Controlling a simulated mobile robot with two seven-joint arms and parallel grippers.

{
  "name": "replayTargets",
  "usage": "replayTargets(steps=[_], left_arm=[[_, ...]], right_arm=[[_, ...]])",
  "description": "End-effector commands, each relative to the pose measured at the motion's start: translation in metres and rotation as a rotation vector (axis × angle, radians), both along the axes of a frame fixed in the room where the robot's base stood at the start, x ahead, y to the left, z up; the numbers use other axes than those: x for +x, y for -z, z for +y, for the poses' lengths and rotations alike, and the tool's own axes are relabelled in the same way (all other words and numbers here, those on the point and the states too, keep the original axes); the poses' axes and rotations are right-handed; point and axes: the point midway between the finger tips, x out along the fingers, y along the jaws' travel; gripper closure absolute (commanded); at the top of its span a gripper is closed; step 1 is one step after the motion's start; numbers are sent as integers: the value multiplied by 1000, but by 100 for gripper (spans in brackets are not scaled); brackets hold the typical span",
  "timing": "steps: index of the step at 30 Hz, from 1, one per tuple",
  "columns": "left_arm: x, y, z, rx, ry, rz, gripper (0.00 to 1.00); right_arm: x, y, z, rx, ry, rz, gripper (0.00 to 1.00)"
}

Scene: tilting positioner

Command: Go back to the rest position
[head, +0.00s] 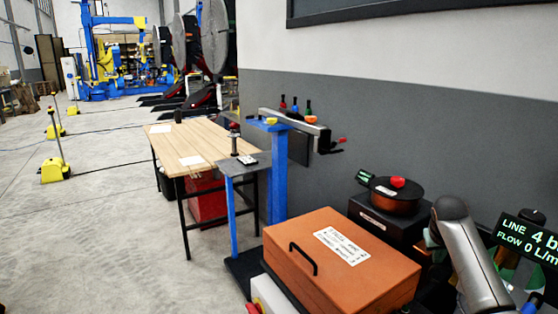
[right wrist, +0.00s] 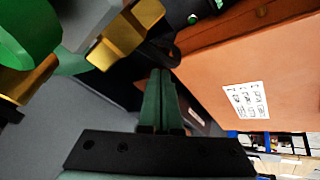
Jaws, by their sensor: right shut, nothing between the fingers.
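My right gripper (right wrist: 161,80) shows in the right wrist view, its two dark green fingers together with nothing between them. They point toward dark parts beside the orange box (right wrist: 235,85). In the head view my grey right arm link rises at the lower right, beside the orange box (head: 345,265); I cannot make out the fingers there. My left gripper is in neither view.
A black-and-copper spool (head: 396,196) and a display (head: 528,245) stand close to my right arm. Brass fittings (right wrist: 125,35) are near the fingers. A wooden-top table (head: 185,145) stands further off, with free floor to its left.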

Motion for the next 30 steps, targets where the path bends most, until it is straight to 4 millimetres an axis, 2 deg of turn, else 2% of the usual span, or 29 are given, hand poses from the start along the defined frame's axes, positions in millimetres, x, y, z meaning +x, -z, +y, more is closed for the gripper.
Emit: replayTargets(steps=[1, 6, 11, 15, 19, 24, 30], left_arm=[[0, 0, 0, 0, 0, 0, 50], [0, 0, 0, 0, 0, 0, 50], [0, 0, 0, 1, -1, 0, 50], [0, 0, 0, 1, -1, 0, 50], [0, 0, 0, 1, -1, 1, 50], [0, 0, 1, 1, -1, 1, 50], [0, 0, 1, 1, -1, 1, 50]], right_arm=[[-10, 25, 14, -10, -36, 19, 100], [-49, 88, 61, -23, -146, 57, 100], [-102, 137, 104, -8, -244, 89, 100], [-158, 169, 140, 23, -317, 111, 100], [-215, 186, 170, 65, -370, 129, 100], [-285, 190, 200, 122, -417, 144, 100], [-340, 180, 219, 173, -438, 151, 100]])
